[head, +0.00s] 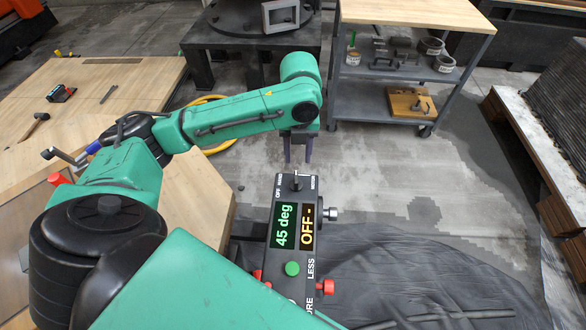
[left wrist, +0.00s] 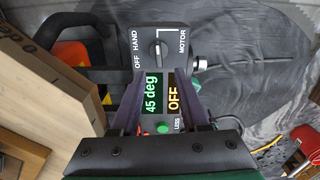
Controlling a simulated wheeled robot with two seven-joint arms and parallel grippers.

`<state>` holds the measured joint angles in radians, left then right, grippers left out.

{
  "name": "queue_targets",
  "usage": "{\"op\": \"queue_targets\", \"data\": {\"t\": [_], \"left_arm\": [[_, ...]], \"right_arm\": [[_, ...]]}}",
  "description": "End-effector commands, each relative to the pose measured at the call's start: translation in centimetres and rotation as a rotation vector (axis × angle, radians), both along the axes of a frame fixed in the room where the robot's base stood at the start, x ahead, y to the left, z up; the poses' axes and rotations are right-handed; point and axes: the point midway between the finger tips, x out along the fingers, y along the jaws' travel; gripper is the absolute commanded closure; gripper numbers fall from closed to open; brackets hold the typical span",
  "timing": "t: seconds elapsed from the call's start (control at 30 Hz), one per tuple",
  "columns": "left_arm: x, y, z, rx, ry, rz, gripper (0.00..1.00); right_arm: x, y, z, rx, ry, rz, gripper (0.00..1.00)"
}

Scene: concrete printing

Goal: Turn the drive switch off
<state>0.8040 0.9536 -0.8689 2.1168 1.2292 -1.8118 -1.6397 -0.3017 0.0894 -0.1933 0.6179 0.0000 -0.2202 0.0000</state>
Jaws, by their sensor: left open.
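The drive switch is a dark knob (head: 296,184) with a light mark, on the top end of a dark control box (head: 285,213). In the left wrist view the knob (left wrist: 157,50) stands among the labels OFF, HAND and MOTOR, its mark pointing roughly up the picture; I cannot tell the exact setting. The box's displays read "45 deg" in green (head: 284,226) and "OFF" in yellow (head: 307,227). My left gripper (head: 298,161) is open and empty, fingers pointing down, just beyond and above the knob. Its fingers also show in the left wrist view (left wrist: 160,85), apart. My right gripper is not seen.
A green button (head: 292,268) and red knobs (head: 328,287) are lower on the box, with a silver knob (head: 332,214) at its right side. A wheeled cart (head: 390,87) stands behind. A wooden platform (head: 110,80) lies left. Dark sheeting (head: 430,280) covers the floor at right.

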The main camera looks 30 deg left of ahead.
Motion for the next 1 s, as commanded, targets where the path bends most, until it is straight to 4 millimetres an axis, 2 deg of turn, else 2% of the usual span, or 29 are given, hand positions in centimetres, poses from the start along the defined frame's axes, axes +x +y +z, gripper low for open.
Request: {"op": "queue_targets", "data": {"t": [0.03,0.1,0.3,0.43,0.7,0.73,0.83,1.0], "left_arm": [[-0.1,0.1,-1.7,0.001,0.005,0.002,0.55],[-0.1,0.1,-3.6,0.001,0.004,0.003,0.55],[0.0,0.1,-8.3,-0.001,0.001,0.003,0.55],[0.0,0.1,-9.8,0.0,0.0,0.003,0.55],[0.0,0.1,-10.1,-0.001,-0.003,0.003,0.55],[0.0,0.1,-10.1,-0.001,-0.003,0.004,0.63],[0.0,0.1,-10.1,-0.001,-0.003,0.004,1.0],[0.0,0.1,-10.1,0.0,-0.002,0.004,1.0]], "right_arm": [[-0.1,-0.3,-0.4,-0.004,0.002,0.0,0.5],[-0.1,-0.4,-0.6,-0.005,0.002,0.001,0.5],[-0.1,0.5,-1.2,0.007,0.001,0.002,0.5],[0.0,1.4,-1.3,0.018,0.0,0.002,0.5],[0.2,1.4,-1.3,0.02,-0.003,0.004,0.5],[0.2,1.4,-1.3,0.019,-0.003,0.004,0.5],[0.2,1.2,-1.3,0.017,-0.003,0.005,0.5],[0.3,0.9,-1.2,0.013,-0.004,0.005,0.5]]}}
